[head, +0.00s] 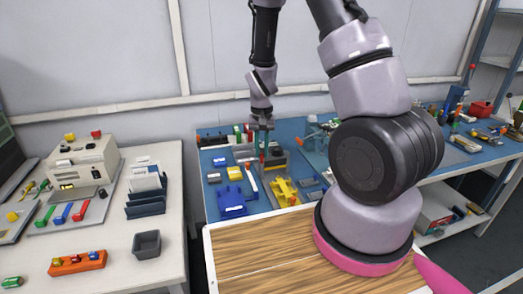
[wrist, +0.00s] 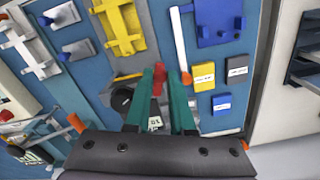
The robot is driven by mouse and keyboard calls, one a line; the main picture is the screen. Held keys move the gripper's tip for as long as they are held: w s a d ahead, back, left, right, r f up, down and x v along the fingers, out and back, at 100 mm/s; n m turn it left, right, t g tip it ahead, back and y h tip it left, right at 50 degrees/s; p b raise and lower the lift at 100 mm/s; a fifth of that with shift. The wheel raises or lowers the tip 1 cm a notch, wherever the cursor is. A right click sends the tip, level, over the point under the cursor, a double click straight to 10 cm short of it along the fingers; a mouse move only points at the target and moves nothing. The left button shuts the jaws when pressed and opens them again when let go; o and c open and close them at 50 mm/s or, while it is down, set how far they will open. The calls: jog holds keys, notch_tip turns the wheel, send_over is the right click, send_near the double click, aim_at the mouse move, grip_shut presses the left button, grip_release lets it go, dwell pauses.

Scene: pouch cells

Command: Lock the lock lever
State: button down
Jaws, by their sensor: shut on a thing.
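My gripper (wrist: 160,75) has two teal fingers closed around a narrow red handle (wrist: 158,82), which appears to be the lock lever. A grey part with a small white label (wrist: 155,114) shows just below the handle, between the fingers. In the head view my gripper (head: 264,138) points down over the middle of the blue bench, above the grey fixture (head: 275,158). The fingers hide much of the lever and its pivot, so its exact angle is unclear.
A white bar with an orange-red end (wrist: 179,40) lies close beside the right finger. Yellow (wrist: 203,76), dark and blue blocks lie to its right. A yellow fixture (wrist: 118,25) and a blue holder (wrist: 215,22) stand farther off. A black round part (wrist: 121,99) is left of the fingers.

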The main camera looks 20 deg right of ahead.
jog(key=c, duration=0.8)
grip_release()
jog(key=shift+o, duration=0.2)
notch_tip(320, 180, up, 11)
notch_tip(320, 180, up, 17)
jog(key=t+y, duration=0.2)
jog(key=t, duration=0.1)
send_over(262, 154)
jog(key=s+d, duration=0.2)
jog(key=s, duration=0.4)
jog(key=s+d+r+t, duration=0.1)
jog(key=s+r+t, duration=0.3)
jog(key=s+r, duration=0.5)
jog(key=shift+s, duration=1.25)
